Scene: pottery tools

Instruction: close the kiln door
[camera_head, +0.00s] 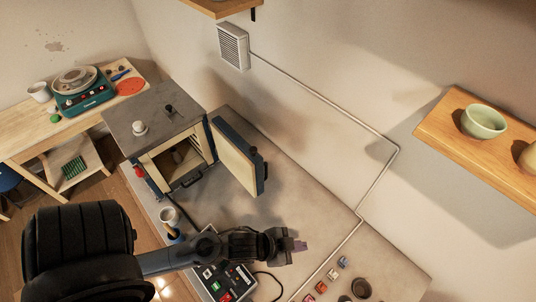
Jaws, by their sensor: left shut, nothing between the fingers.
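The kiln (158,125) stands on the grey counter left of the middle, with a grey top. Its door (236,158) hangs wide open to the right, showing its pale inner face and dark blue edge. Some brownish contents show dimly inside the chamber. My left gripper (299,246) is shut and empty, in front of and below the door in the picture, apart from it. My left arm comes in from the lower left. My right gripper is not in view.
A control box (226,277) with coloured buttons lies partly under my left arm. A cup with tools (170,220) stands near the kiln. Small coloured blocks (321,287) and a dark bowl (361,288) sit at lower right. Counter right of the door is clear.

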